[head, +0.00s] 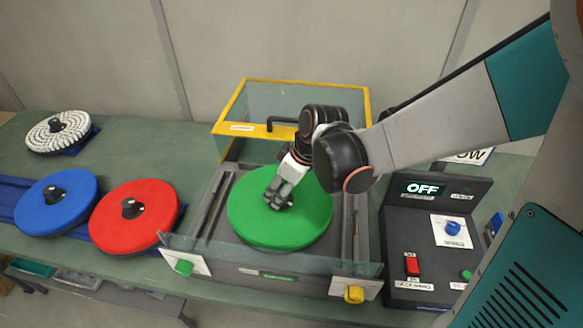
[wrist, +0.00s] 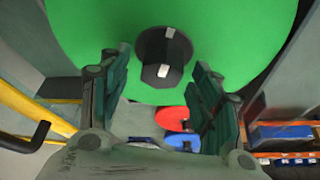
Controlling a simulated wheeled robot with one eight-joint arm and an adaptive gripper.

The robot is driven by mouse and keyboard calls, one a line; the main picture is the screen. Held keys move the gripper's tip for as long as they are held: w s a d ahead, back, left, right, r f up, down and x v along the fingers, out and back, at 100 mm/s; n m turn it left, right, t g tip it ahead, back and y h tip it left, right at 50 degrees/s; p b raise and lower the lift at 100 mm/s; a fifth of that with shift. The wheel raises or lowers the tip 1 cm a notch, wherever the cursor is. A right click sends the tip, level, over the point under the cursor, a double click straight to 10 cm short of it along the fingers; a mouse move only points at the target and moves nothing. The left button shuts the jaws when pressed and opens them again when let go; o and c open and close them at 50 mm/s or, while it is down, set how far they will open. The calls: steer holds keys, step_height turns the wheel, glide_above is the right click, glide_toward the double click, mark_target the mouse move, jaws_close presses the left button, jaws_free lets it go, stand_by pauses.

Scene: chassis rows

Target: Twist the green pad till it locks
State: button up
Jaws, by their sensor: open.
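The round green pad (head: 305,232) lies flat inside the glass-walled machine in the head view. It fills the top of the wrist view (wrist: 90,30). My gripper (head: 278,200) is over the middle of the pad, pointing down. In the wrist view its two fingers (wrist: 162,75) are spread apart. The pad's black knob (wrist: 165,58), with a light mark, shows between and just beyond the fingertips; I see no finger clearly touching it. In the head view my gripper hides the knob. Whether the pad is locked cannot be told.
The machine's yellow-framed guard (head: 366,101) stands raised behind my gripper. A control box (head: 400,235) reading OFF is at right. Red (head: 120,222), blue (head: 43,207) and white bristled (head: 42,136) pads lie at left. Glass panels edge the machine's front.

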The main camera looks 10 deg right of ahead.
steer(key=v, duration=1)
steer(key=shift+s, duration=0.2)
steer(key=shift+d+r, duration=0.1)
steer(key=s+d+r+m+t+h+b, duration=0.1)
steer(key=s+d+m+t+h, duration=0.2)
steer(key=s+d+m, duration=0.4)
steer(key=shift+s+r+m+t+b, duration=0.2)
steer(key=shift+s+m+t+b, duration=0.3)
steer(key=shift+s+m, duration=1.1)
steer(key=shift+s+n, duration=0.4)
